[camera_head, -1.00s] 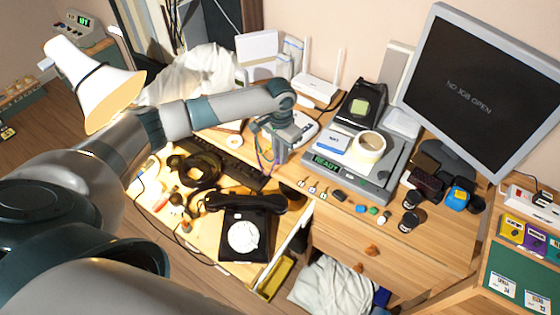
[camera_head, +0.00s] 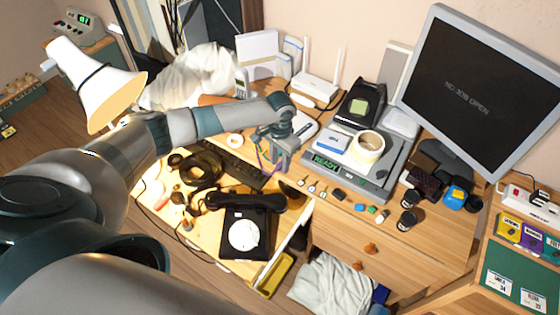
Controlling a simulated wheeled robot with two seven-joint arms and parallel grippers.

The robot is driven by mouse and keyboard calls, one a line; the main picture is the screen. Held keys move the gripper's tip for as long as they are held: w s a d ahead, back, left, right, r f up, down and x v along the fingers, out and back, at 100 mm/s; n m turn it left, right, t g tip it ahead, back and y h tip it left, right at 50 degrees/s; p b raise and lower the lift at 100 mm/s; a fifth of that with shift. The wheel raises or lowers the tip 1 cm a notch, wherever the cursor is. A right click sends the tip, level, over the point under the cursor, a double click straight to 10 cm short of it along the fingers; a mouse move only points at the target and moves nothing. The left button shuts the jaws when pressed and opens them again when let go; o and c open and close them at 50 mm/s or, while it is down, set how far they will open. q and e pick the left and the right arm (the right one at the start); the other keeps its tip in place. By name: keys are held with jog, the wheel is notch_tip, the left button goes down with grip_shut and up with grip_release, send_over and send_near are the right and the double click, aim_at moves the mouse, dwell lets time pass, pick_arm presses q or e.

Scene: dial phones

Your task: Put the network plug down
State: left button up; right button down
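My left arm reaches across the desk, and its gripper (camera_head: 282,167) points down just left of the grey device with the READY display (camera_head: 334,169). A thin purple and orange cable (camera_head: 263,157) hangs beside the gripper. The fingertips are small and dark, so I cannot tell whether they are open or shut, or whether a network plug is between them. Several small plug-like pieces (camera_head: 312,188) lie on the desk right of the gripper. I cannot tell whether one is the network plug. My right gripper is not in view.
A tape roll (camera_head: 368,147) is on the grey device. A monitor (camera_head: 480,90) stands at the right. Bare wood shows around the small pieces.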

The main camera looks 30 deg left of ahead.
aim_at(280, 164)
pick_arm(q)
notch_tip(280, 164, up, 12)
jog(key=b, duration=0.3)
jog(key=shift+r, duration=0.15)
dwell(0.4)
